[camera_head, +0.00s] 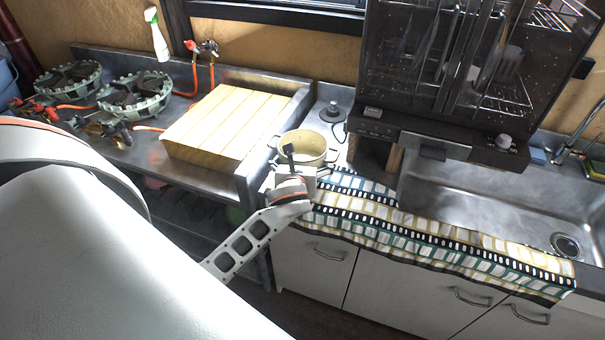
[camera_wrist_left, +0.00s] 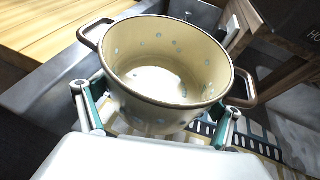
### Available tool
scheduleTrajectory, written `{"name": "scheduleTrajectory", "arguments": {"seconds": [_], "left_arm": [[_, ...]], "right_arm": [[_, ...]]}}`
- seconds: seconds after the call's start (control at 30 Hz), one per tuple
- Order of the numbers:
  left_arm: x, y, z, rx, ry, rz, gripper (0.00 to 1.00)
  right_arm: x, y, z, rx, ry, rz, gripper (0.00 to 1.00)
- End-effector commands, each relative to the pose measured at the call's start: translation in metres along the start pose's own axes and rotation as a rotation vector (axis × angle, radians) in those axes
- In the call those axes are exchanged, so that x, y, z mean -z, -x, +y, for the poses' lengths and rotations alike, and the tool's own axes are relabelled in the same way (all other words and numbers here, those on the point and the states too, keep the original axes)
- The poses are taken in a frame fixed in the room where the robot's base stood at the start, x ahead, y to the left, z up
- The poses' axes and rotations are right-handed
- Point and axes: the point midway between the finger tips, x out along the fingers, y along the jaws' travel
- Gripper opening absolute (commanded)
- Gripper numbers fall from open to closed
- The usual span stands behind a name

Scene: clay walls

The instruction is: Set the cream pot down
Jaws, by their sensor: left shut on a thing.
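The cream pot (camera_head: 307,146) has a dark rim and two side handles. It is at the left end of the sink counter, close to the metal side wall beside the wooden board. The left wrist view shows the empty pot (camera_wrist_left: 165,62) upright or slightly tilted, between the two fingers of my left gripper (camera_wrist_left: 157,122). My left gripper (camera_head: 290,172) is shut on the pot from the front. The pot's underside is hidden, so I cannot tell whether it touches the counter. My right gripper is not in view.
A patterned cloth (camera_head: 430,240) covers the counter's front edge. A dark dish cabinet (camera_head: 430,70) stands right of the pot, above the sink (camera_head: 480,205). A wooden board (camera_head: 222,125) lies to the left, with gas burners (camera_head: 135,92) beyond. A small dark-knobbed object (camera_head: 333,110) stands behind the pot.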

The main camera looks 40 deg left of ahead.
Motion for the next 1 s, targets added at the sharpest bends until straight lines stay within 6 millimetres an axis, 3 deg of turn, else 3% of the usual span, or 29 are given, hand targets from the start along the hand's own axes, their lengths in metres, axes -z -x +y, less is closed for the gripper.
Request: {"name": "scheduleTrajectory", "arguments": {"seconds": [0.13, 0.47, 0.9, 0.93, 1.0], "left_arm": [[0.003, -0.003, 0.0, 0.0, 0.001, -0.007, 0.38], [0.037, -0.018, 0.0, 0.001, 0.0, -0.006, 0.38], [0.041, -0.02, 0.0, 0.002, 0.0, -0.007, 0.38], [0.045, -0.02, 0.0, 0.001, -0.001, -0.001, 0.95], [0.045, -0.02, 0.0, 0.001, -0.001, -0.001, 1.0]], "right_arm": [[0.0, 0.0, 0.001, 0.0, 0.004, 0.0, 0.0], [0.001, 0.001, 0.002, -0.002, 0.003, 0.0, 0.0], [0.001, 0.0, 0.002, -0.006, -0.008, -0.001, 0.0], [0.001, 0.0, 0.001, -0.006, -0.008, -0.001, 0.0], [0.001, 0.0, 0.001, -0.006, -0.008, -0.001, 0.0]]}}
